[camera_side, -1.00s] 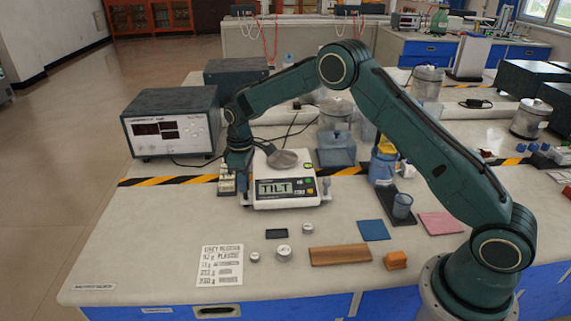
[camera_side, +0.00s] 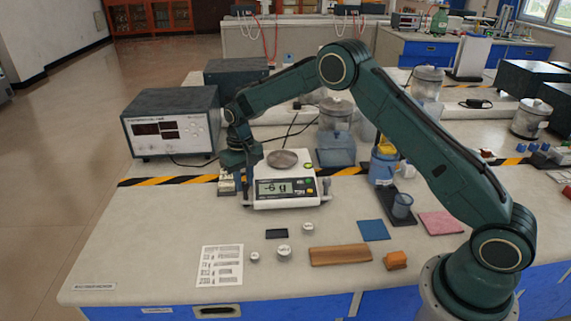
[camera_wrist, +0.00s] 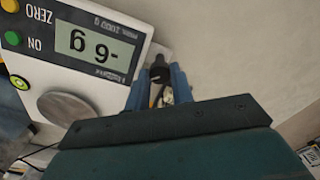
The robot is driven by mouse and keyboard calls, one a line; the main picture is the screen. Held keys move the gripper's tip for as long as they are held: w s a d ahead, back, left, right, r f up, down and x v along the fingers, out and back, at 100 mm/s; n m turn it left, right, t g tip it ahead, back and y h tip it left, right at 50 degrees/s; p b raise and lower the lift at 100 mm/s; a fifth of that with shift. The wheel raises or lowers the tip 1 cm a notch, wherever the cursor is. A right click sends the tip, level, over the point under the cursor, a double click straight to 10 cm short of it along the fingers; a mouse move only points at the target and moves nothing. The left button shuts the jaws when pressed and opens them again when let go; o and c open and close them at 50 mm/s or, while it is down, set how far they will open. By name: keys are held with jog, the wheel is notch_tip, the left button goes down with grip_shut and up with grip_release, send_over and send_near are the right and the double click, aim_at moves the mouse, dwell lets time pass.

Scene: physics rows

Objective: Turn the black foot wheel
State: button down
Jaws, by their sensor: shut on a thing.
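The white balance (camera_side: 290,199) stands on the bench with its round metal pan (camera_side: 282,159) on top. Its display (camera_side: 273,188) reads "-6 g", and the same reading shows upside down in the wrist view (camera_wrist: 95,46). The black foot wheel (camera_wrist: 160,70) sits beside the balance's corner in the wrist view. My gripper (camera_wrist: 160,80) is shut on it, with one blue finger on each side. In the side view my gripper (camera_side: 241,184) is low at the balance's left edge, where it hides the wheel.
A dark instrument box (camera_side: 172,122) stands behind at the left. Small weights (camera_side: 283,251), a wooden strip (camera_side: 340,255) and a printed sheet (camera_side: 221,266) lie in front. The bench's front left is mostly clear.

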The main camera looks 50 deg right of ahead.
aim_at(244, 184)
jog(key=shift+m, duration=1.6)
jog(key=c, duration=1.2)
grip_release()
notch_tip(244, 184, up, 14)
